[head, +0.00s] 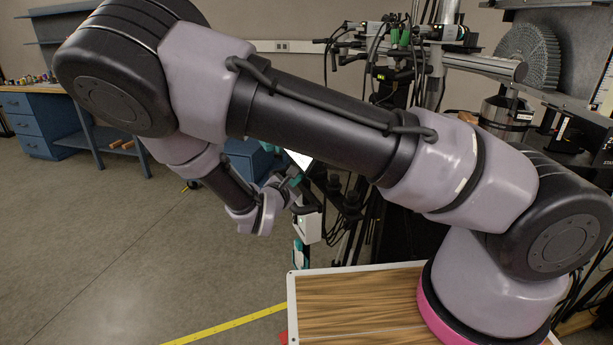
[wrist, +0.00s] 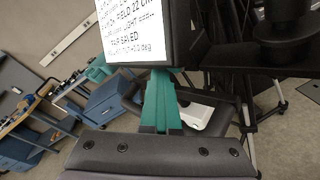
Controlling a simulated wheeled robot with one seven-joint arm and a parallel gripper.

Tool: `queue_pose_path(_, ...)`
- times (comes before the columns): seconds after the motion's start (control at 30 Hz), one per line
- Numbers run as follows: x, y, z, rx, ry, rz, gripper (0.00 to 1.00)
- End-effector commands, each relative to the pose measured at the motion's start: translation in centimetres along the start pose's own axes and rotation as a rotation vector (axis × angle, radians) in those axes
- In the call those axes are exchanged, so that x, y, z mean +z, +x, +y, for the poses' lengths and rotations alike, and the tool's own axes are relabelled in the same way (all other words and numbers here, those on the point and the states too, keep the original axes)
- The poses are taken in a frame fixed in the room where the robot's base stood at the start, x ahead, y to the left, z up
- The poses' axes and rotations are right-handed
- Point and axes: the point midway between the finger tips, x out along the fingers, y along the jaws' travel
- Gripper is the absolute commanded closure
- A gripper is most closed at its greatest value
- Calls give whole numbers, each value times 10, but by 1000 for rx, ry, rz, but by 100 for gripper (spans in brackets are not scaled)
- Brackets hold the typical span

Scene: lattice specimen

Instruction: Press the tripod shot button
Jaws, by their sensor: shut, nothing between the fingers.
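A dark-framed display (wrist: 135,25) with black text on a lit white screen fills the upper part of the wrist view. I can read "FIELD 22" and "SAVED"; the rest is cut off or blurred. In the head view the lit screen (head: 298,158) shows small behind my arm. My gripper (wrist: 160,78) has teal fingers, shut with nothing between them. Their tips reach the display's lower edge in the picture; I cannot tell whether they touch it. In the head view my gripper (head: 295,181) is small, just below the screen. I cannot make out the shot button.
A white block (wrist: 196,116) lies just right of my fingers in the wrist view. Black stands and cables (head: 400,85) crowd the area behind my arm. A wood-topped surface (head: 350,305) is at the front. Blue benches (head: 38,125) stand far left, with open floor (head: 120,235) before them.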

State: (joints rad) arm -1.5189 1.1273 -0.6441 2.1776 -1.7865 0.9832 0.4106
Motion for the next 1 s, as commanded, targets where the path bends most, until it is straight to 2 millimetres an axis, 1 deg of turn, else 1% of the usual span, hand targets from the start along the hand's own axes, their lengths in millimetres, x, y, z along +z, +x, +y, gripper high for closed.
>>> queue_pose_path(0.03, 9, 2, 0, -3, 14, -25, 100)
queue_pose_path(0.37, 8, -2, 3, -1, 15, -22, 100)
queue_pose_path(0.8, -18, -31, 25, 4, 11, -11, 100)
queue_pose_path(1.0, -23, -37, 28, 3, 7, -9, 100)
